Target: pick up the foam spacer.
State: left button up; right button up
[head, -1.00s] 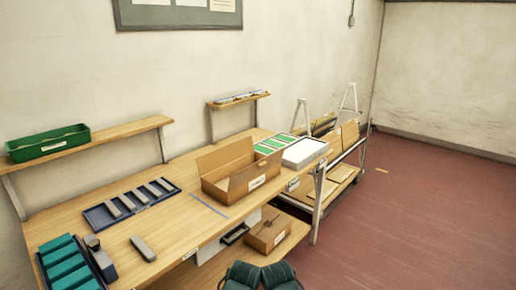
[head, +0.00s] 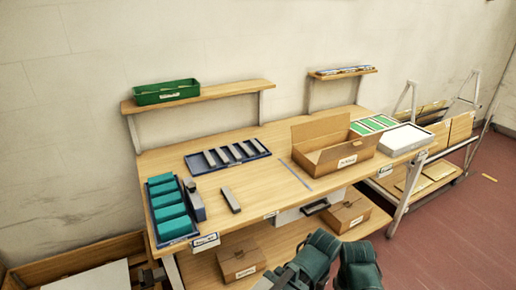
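No label picks out the foam spacer, so I cannot tell for sure which piece it is. A loose dark grey bar (head: 230,200) lies alone on the workbench (head: 262,205), near its front edge. Similar grey bars sit in a row in a flat blue tray (head: 196,170) behind it. Teal blocks (head: 170,212) fill another blue tray (head: 152,224) at the bench's left end, with a grey-and-blue upright piece (head: 194,202) beside it. Dark green arm parts of mine show at the bottom edge. No gripper fingers show.
An open cardboard box (head: 345,158), green cards (head: 374,124) and a white flat box (head: 405,139) stand on the right of the bench. A green bin (head: 166,92) is on the left shelf. Cardboard boxes sit on the lower shelf.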

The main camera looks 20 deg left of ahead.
aim_at(255, 144)
jog(key=i+l, duration=0.1)
jog(key=i, duration=0.35)
jog(key=i+l, duration=0.15)
jog(key=i, duration=0.25)
